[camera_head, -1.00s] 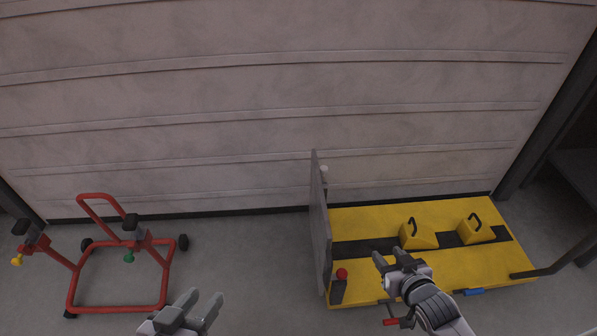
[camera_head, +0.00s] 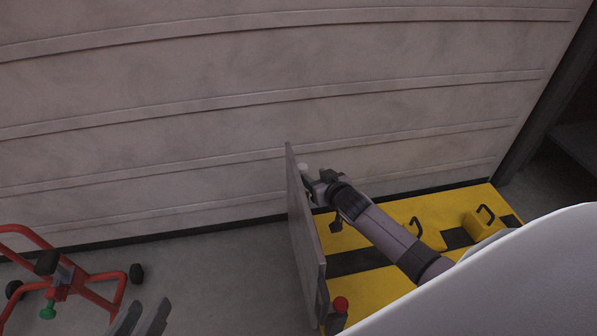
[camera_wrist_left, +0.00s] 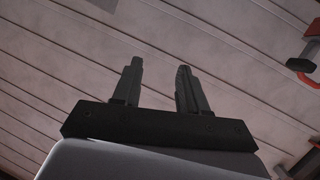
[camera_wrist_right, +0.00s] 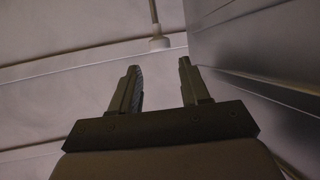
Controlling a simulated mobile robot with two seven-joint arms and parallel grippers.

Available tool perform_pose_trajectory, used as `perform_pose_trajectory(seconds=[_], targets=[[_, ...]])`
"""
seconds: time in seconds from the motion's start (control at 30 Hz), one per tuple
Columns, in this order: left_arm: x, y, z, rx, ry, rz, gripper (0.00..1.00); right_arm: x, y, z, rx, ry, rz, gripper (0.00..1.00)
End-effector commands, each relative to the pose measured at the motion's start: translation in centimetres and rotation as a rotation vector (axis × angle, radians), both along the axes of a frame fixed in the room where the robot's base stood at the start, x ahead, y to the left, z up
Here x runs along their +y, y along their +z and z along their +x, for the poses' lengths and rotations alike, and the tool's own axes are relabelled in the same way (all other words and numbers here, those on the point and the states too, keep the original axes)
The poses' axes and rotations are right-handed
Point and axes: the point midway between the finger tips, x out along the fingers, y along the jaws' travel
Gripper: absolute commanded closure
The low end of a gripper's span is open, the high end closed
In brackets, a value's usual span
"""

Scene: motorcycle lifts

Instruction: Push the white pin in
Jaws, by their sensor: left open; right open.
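The white pin (camera_head: 303,167) shows near the top of the grey upright plate (camera_head: 308,240), on the plate's right side. In the right wrist view the white pin (camera_wrist_right: 159,44) is a pale knob on a thin stem, ahead of and apart from the fingertips. My right gripper (camera_head: 311,181) is beside the plate, just below the pin; in its wrist view it is open and empty (camera_wrist_right: 158,66). My left gripper (camera_head: 145,312) is low at the left, far from the pin, open and empty, also in its wrist view (camera_wrist_left: 158,65).
The plate stands at the left end of a yellow lift (camera_head: 432,236) with two yellow blocks. A red knob (camera_head: 340,304) sits by the plate's base. A red wheeled stand (camera_head: 95,290) is at the left. The panelled wall (camera_head: 200,120) rises close behind. Floor between stand and plate is clear.

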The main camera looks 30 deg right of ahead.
Motion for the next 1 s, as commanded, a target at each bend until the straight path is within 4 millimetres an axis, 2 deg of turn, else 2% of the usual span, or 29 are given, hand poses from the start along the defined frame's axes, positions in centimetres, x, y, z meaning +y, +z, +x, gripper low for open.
perform_pose_trajectory(seconds=[0.2, 0.5, 0.97, 1.0], targets=[[1.0, -0.6, -0.3, -0.071, 0.018, 0.057, 0.57, -0.1, -1.3, 2.4, 0.000, -0.001, -0.001, 0.54], [2.3, -0.2, -0.7, -0.180, 0.042, 0.137, 0.57, -0.1, -2.5, 5.3, -0.001, 0.001, -0.001, 0.54], [2.6, 0.2, -0.9, -0.215, 0.049, 0.160, 0.57, -0.2, -2.5, 6.1, 0.001, 0.001, 0.000, 0.54], [2.6, 0.2, -0.9, -0.215, 0.049, 0.160, 0.57, -0.2, -2.5, 6.1, 0.001, 0.000, 0.000, 0.64]])
